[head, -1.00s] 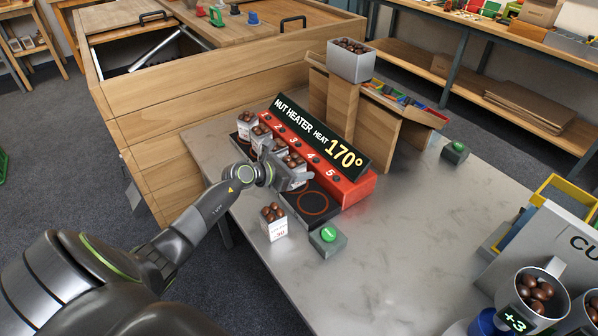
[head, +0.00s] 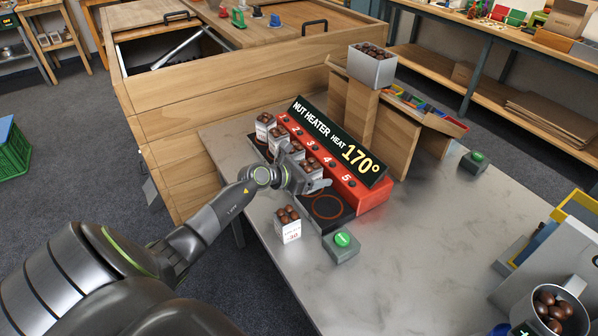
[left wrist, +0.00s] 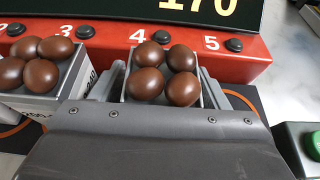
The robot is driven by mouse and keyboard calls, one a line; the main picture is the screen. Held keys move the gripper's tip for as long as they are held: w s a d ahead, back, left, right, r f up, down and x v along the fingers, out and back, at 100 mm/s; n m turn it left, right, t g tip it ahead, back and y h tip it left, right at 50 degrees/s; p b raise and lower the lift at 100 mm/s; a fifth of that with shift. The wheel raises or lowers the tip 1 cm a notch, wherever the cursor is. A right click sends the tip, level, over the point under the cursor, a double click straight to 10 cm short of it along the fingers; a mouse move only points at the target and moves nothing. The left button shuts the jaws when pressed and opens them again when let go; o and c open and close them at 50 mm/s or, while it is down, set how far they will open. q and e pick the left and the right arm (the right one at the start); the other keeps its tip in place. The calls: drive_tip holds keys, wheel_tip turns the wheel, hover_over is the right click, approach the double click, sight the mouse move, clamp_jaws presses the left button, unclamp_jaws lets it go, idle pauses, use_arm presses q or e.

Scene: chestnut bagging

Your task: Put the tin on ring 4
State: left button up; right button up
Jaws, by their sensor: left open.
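A small white tin filled with brown chestnuts stands at button 4 of the red nut heater (head: 345,180); in the left wrist view the tin (left wrist: 126,88) is between my jaws. My left gripper (head: 309,177) is open, with one finger on each side of this tin; whether the fingers touch it I cannot tell. The gripper hides most of the tin and ring 4 in the head view. Ring 5 (head: 327,205) is bare on its black plate. My right gripper is not in view.
More filled tins stand on the lower-numbered rings, close to my left gripper. Another filled tin (head: 289,232) stands on the table, left of a green button box (head: 342,246). A metal bin of chestnuts (head: 371,70) stands on a wooden stand. The table's middle right (head: 430,230) is clear.

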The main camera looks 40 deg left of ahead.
use_arm(q)
drive_tip(key=v, duration=1.1)
drive_tip(key=shift+s+r, duration=0.2)
drive_tip(key=shift+s, duration=0.15)
